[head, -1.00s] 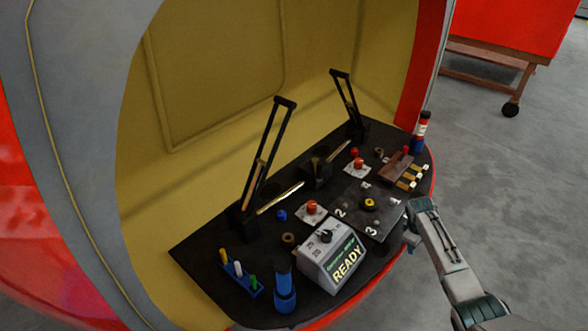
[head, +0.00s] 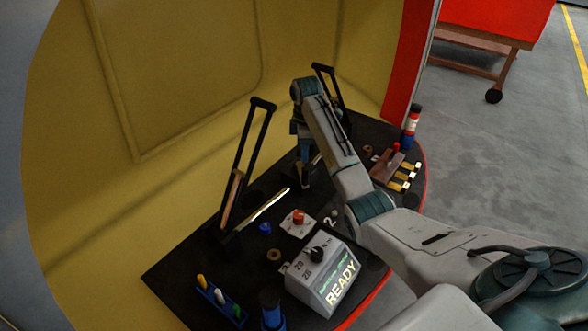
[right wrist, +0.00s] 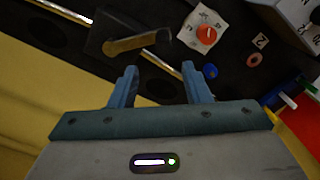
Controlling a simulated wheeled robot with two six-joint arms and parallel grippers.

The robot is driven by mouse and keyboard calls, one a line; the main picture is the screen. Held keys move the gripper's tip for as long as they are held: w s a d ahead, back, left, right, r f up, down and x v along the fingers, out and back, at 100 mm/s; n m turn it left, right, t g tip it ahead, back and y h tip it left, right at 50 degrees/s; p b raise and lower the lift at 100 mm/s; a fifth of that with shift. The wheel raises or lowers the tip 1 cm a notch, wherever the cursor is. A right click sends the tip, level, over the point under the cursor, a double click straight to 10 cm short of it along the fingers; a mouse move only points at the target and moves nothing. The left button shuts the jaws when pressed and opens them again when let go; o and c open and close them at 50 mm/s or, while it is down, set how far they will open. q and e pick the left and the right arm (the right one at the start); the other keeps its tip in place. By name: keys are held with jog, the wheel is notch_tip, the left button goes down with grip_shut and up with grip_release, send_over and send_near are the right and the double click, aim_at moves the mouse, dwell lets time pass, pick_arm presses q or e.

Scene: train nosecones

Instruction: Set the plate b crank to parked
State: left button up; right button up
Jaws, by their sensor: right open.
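A white plate with an orange-red knob (head: 298,218) lies on the black console; it also shows in the right wrist view (right wrist: 207,32). I cannot read a letter on it, so I cannot tell whether it is plate b or how its crank is set. The second white plate is not visible in the head view, where my right arm crosses the console. My right gripper (head: 306,180) points down over the console, behind and right of the visible plate. In the right wrist view its fingers (right wrist: 160,80) are apart and empty. My left gripper is not in view.
Tall black lever frames stand at the left (head: 248,160) and back (head: 325,75). A grey READY box (head: 322,275) sits in front. A slanted metal bar (head: 265,208) lies near the left lever. A blue rack (head: 220,303) and red-and-blue cylinder (head: 411,125) stand at the sides.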

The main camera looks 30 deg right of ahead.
aim_at(305, 169)
jog(key=f, duration=0.2)
jog(key=s+f, duration=0.1)
jog(key=f, duration=0.1)
jog(key=shift+s+p, duration=0.1)
jog(key=shift+p, duration=0.3)
jog(key=f, duration=0.4)
jog(key=shift+w+f, duration=0.2)
jog(key=shift+w, duration=0.1)
jog(key=shift+f, duration=0.4)
jog(key=shift+s+f+p, duration=0.1)
jog(key=shift+f+p, duration=0.2)
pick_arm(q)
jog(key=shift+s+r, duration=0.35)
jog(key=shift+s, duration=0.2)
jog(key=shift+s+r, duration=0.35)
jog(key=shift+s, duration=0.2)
pick_arm(e)
grip_shut()
